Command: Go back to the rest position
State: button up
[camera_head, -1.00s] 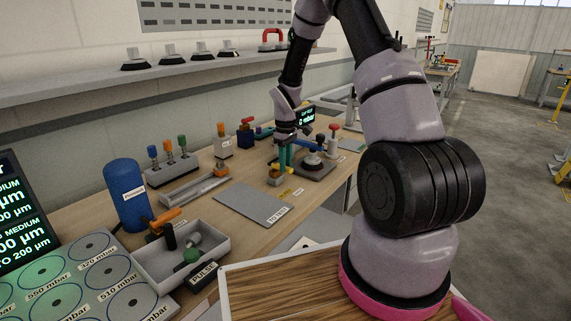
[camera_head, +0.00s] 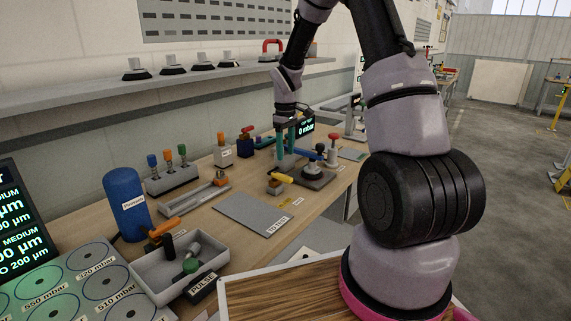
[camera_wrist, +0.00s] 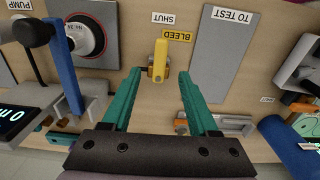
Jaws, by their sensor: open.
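My gripper (camera_head: 286,155) hangs above the bench with its two teal fingers pointing down. In the wrist view my gripper (camera_wrist: 159,72) is open and nothing is held between the fingers. The yellow-handled bleed valve (camera_wrist: 160,58) shows beyond the gap between the fingertips, beside the BLEED and SHUT labels. In the head view the yellow valve (camera_head: 281,178) stands on the bench below the fingers, apart from them. The rest position itself is not marked in any view.
A blue lever (camera_wrist: 63,68) and a round suction cup (camera_wrist: 84,36) stand close to the left finger. A grey TO TEST plate (camera_head: 252,212), a grey tray (camera_head: 165,272) and a blue cylinder (camera_head: 128,205) are on the bench. A shelf (camera_head: 170,85) runs along the wall.

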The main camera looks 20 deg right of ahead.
jog(key=shift+r, duration=1.1)
jog(key=s+r+m+t, duration=0.25)
jog(key=s+r, duration=0.35)
jog(key=r, duration=0.4)
jog(key=s+r+m+t, duration=0.1)
jog(key=s+r+m, duration=0.2)
jog(key=s+r, duration=0.45)
jog(key=s+r+m+t+y, duration=0.1)
jog(key=s+r+m+t, duration=0.1)
jog(key=s, duration=0.5)
jog(key=s+a+r+m+t+y, duration=0.1)
jog(key=s+r+m, duration=0.3)
jog(key=s+r, duration=0.2)
jog(key=shift+s+r+t, duration=0.25)
jog(key=shift+s+t, duration=0.1)
jog(key=shift+s, duration=0.65)
